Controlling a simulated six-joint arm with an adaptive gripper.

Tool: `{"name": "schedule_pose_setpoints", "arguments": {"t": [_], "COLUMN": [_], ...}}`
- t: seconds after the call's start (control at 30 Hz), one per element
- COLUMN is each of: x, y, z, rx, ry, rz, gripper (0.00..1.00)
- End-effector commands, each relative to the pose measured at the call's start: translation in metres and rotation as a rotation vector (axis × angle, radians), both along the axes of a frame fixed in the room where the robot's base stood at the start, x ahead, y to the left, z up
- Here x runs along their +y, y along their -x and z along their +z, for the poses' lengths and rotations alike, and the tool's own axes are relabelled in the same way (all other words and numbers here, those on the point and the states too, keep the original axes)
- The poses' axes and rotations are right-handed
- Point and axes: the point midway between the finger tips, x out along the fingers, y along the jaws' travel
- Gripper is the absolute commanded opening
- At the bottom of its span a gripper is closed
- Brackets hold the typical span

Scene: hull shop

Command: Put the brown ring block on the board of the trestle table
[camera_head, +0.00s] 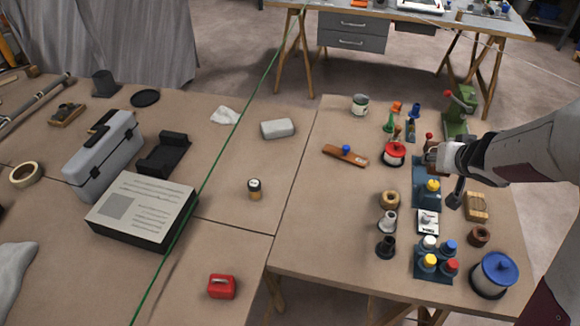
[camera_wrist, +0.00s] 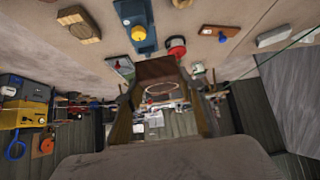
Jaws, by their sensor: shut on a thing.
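My gripper (camera_head: 446,157) is at the right side of the near right table, above the blue tray. In the wrist view my gripper (camera_wrist: 160,100) has its fingers on either side of a brown block (camera_wrist: 157,68), shut on it. The block shows as a small brown patch (camera_head: 433,158) in the head view, partly hidden by the gripper. Its ring shape is hard to make out. A far table (camera_head: 297,4) with wooden trestle legs stands at the back, its board grey and partly cut off by the frame.
The near right table (camera_head: 330,240) holds a green press (camera_head: 459,115), a red-lidded pot (camera_head: 394,154), a blue tray (camera_head: 424,190), a tan ring (camera_head: 390,200), a wooden block (camera_head: 477,206) and a blue-lidded pot (camera_head: 494,275). Its left half is mostly clear. A floor gap separates the tables.

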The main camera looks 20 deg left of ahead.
Motion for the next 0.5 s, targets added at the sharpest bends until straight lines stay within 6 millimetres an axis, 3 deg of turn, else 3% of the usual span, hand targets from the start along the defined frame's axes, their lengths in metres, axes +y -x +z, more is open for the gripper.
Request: {"name": "schedule_pose_setpoints", "arguments": {"t": [0.37,0.5], "x": [0.039,0.063], "y": [-0.009,-0.014], "z": [-0.019,-0.029], "rx": [0.001,0.001], "ry": [-0.001,-0.001], "rz": [0.066,0.113], "gripper": [0.15,0.15]}}
